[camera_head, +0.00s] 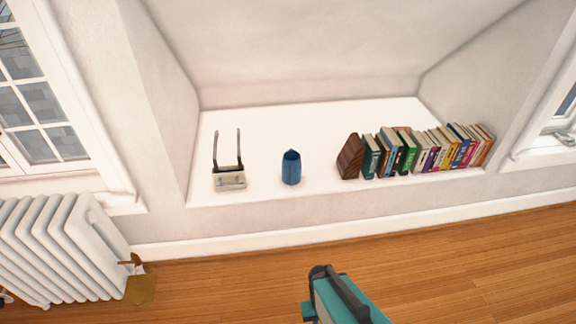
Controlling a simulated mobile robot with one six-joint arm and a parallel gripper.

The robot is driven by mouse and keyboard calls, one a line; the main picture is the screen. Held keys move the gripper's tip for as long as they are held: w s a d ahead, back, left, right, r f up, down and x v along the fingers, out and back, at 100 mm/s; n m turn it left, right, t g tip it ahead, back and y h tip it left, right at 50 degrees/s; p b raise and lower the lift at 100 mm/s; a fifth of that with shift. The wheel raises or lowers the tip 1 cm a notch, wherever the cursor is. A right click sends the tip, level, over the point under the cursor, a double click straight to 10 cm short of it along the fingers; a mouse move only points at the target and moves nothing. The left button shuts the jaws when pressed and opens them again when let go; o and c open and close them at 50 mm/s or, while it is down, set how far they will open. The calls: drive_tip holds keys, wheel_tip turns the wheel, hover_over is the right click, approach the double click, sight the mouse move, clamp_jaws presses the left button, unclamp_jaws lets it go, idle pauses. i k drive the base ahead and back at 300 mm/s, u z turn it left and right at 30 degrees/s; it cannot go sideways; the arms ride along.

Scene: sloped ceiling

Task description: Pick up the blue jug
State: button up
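The blue jug (291,168) stands upright on the white ledge of a wall alcove, near the ledge's front edge. It is about in the middle of the picture, and its top has a small pointed spout. A teal and dark grey part of my arm (340,297) shows at the bottom edge, over the floor and well apart from the jug. No gripper fingers can be made out in this view.
A white router with two dark upright antennas (229,180) stands left of the jug. A brown wooden bookend (350,157) and a row of books (428,151) stand to its right. A white radiator (62,245) is at lower left. The wooden floor (440,265) before the ledge is clear.

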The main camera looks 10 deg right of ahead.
sight(292, 163)
drive_tip(key=i, duration=1.45)
